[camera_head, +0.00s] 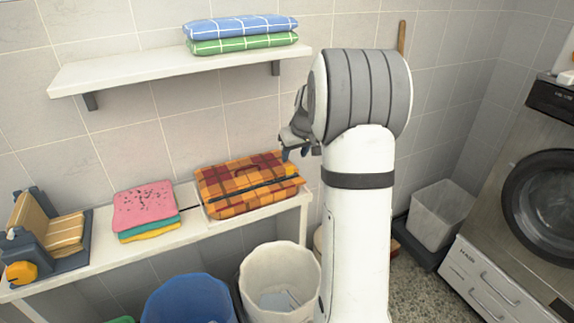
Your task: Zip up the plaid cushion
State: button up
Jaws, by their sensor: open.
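The orange and brown plaid cushion (222,191) lies on the white bench (158,239) against the tiled wall. A dark line, apparently its zip, runs lengthwise across its front, and a small dark loop shows near the top middle. I cannot make out the zip's slider. My gripper (300,153) is open at the right end of the cushion, just above and beside it. I cannot tell whether a finger touches the cushion. My own arm hides the area right of the gripper.
Folded pink, teal and yellow cloths (145,207) lie left of the cushion. Blue and green towels (241,28) lie on the wall shelf (130,71) above. A blue bin (188,300) and white bin (280,257) stand in front.

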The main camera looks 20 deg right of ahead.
aim_at(290, 167)
jog(key=x, duration=0.7)
jog(key=shift+w+f+p, duration=0.15)
jog(key=shift+f+p, duration=0.2)
jog(key=shift+p, duration=0.05)
jog(key=shift+c, duration=0.4)
grip_shut()
